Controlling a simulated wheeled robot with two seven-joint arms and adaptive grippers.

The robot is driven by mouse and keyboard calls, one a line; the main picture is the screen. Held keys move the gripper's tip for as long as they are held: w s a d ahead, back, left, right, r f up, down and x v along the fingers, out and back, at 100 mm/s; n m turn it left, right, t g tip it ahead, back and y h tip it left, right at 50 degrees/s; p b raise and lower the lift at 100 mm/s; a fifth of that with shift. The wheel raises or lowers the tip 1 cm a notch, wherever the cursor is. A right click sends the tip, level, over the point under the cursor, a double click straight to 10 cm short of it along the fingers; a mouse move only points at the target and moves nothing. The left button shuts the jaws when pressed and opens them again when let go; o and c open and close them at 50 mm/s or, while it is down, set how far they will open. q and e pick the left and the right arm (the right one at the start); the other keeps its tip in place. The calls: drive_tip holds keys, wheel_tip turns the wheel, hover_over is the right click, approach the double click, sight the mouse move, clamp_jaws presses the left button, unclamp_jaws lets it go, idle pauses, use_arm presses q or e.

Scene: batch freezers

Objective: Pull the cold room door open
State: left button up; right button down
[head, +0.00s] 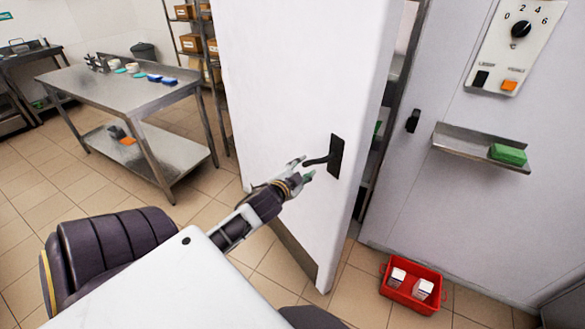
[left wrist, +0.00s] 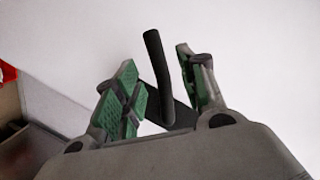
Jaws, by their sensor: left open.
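The white cold room door (head: 290,90) stands partly open in the head view, with a gap between its right edge and the frame. Its black lever handle (head: 322,160) sits on a dark plate near that edge. My left gripper (head: 305,170) is at the handle, its fingers open. In the left wrist view the black handle (left wrist: 157,70) stands between the two green-padded fingers of my left gripper (left wrist: 163,95), with space on both sides and no clear contact. My right gripper is not in view.
A red crate (head: 412,304) with white cartons stands on the floor right of the door. A steel table (head: 120,93) stands at left, shelving (head: 187,30) behind it. A wall shelf (head: 470,148) holds a green item. Tiled floor is clear between table and door.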

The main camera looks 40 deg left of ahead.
use_arm(q)
drive_tip(key=v, duration=0.6)
drive_tip(key=shift+s, duration=0.3)
drive_tip(key=shift+d+r, duration=0.1)
drive_tip(key=shift+c, duration=0.5)
